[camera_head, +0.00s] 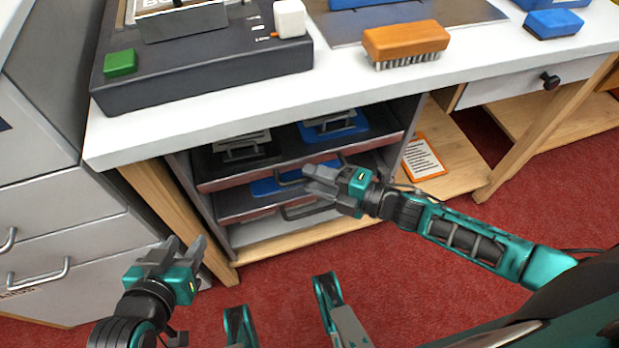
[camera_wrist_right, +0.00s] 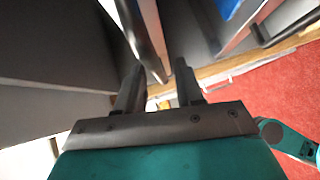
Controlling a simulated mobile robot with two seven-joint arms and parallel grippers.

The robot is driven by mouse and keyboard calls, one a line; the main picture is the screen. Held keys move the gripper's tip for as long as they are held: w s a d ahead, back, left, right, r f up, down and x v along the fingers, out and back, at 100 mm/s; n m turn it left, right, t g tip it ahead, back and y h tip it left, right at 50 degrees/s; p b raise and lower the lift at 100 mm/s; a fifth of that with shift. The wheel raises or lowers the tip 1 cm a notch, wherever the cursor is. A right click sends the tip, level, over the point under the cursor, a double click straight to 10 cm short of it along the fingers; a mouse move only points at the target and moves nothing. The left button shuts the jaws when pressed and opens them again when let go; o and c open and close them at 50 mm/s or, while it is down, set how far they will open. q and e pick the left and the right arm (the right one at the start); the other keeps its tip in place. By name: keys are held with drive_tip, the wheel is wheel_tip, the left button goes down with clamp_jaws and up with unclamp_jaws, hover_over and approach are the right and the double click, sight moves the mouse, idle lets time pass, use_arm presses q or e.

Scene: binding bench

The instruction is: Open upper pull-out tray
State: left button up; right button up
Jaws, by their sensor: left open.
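The upper pull-out tray (camera_head: 222,182) sits in the dark cabinet under the bench, with a grey holder and a blue holder on it. Its dark handle (camera_head: 290,180) shows partly behind my right gripper. The lower tray (camera_head: 240,212) is below it, with its own handle (camera_head: 300,213). My right gripper (camera_head: 312,181) is in front of the upper tray's handle, with its fingers apart. In the right wrist view, a bar lies between the fingers (camera_wrist_right: 158,88); contact cannot be told. My left gripper (camera_head: 186,248) is open and empty, left of the cabinet.
A grey drawer unit (camera_head: 60,235) stands at the left. The bench top (camera_head: 340,85) carries a dark machine (camera_head: 200,65), an orange brush (camera_head: 405,42) and a blue block (camera_head: 553,24). A wooden leg (camera_head: 540,130) stands right of the cabinet. Red floor is clear in front.

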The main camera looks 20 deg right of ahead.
drive_tip(key=shift+x, duration=0.9)
drive_tip(key=shift+c, duration=0.2)
clamp_jaws()
